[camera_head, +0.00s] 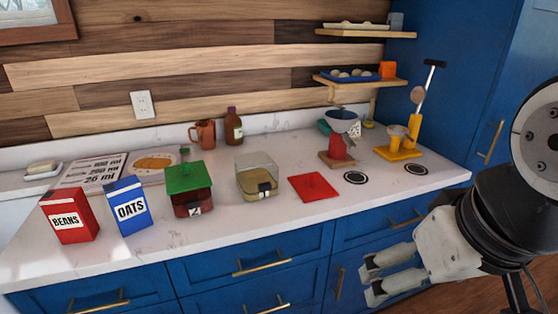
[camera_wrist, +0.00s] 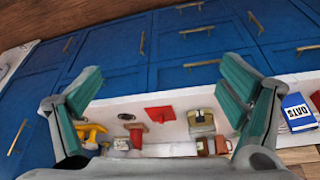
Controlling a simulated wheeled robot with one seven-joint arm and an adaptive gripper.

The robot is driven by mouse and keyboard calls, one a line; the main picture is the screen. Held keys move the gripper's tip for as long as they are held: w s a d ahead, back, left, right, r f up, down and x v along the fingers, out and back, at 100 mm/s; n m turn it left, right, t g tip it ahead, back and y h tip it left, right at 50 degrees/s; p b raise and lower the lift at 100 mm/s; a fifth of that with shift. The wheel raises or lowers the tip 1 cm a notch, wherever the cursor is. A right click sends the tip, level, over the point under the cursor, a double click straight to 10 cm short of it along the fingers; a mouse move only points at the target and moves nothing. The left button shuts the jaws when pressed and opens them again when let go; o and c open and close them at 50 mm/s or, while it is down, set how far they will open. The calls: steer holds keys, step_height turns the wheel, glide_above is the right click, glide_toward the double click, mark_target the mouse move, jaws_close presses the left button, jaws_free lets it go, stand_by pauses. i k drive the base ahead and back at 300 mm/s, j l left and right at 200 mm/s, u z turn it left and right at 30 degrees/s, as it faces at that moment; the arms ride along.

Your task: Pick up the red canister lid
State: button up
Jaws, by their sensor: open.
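The red canister lid (camera_head: 313,187) is a flat red square with a small raised knob. It lies on the white counter, right of an open clear canister (camera_head: 257,183) with tan contents. The lid also shows in the wrist view (camera_wrist: 160,114), between the two fingers but well beyond them. My gripper (camera_head: 371,281) is open and empty, in front of the blue drawers at the lower right, apart from the lid. Its spread fingers also show in the wrist view (camera_wrist: 162,88).
A green-lidded canister (camera_head: 187,178), blue oats box (camera_head: 128,206) and red beans box (camera_head: 69,216) stand to the left. A red stand with a bowl (camera_head: 338,149) and a yellow stand (camera_head: 398,152) are behind right. Counter in front of the lid is clear.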

mark_target(312, 187)
steer(key=i+l, duration=0.25)
steer(key=i, duration=0.15)
steer(key=i+l, duration=0.25)
steer(key=i, duration=0.15)
steer(key=i+l, duration=0.25)
steer(key=i, duration=0.2)
steer(key=l+z, duration=0.05)
